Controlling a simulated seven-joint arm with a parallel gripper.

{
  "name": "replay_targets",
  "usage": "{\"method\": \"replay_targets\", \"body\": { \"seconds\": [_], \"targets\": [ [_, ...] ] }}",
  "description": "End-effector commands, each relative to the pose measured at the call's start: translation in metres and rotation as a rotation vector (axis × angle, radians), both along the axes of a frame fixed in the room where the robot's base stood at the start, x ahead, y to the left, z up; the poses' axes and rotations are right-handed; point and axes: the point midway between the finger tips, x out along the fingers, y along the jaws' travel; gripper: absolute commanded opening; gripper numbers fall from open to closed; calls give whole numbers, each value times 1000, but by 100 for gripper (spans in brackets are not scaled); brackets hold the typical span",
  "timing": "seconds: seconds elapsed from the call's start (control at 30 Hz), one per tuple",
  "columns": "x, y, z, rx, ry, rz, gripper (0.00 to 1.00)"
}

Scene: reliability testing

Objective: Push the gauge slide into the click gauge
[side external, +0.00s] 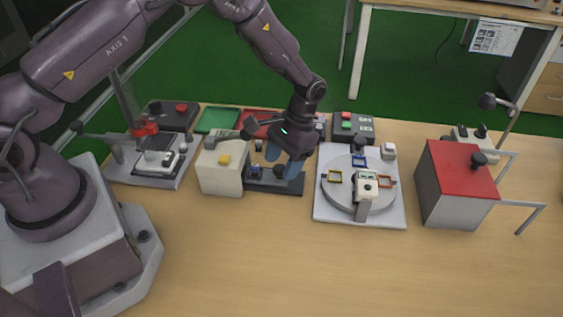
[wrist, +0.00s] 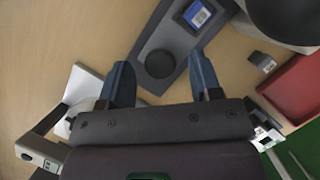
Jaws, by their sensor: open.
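A dark grey rail-like base, which I take to be the click gauge (side external: 263,187), lies on the table below my gripper. In the wrist view the base (wrist: 185,32) carries a round black knob, probably the gauge slide (wrist: 159,63), and a blue-and-white block (wrist: 198,14) further along. My gripper (wrist: 160,70) is open; its two blue fingers are apart, one on each side of the knob in the picture. Contact cannot be told. In the side view my gripper (side external: 284,168) is low over the right part of the base and partly hides the knob.
A cream box with a yellow button (side external: 222,174) stands just left of the base. A white plate with a round turntable (side external: 340,212) is to the right. Red (side external: 258,117) and green (side external: 217,121) trays lie behind. The front table is clear.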

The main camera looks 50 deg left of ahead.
Motion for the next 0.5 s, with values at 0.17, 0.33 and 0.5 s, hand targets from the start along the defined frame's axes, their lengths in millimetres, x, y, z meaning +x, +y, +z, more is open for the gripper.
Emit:
{"method": "replay_targets", "body": {
  "seconds": [0.17,0.33,0.5],
  "targets": [
    [-3,0,-6,0,1,0,58],
    [-3,0,-6,0,1,0,58],
    [-3,0,-6,0,1,0,26]
  ]
}}
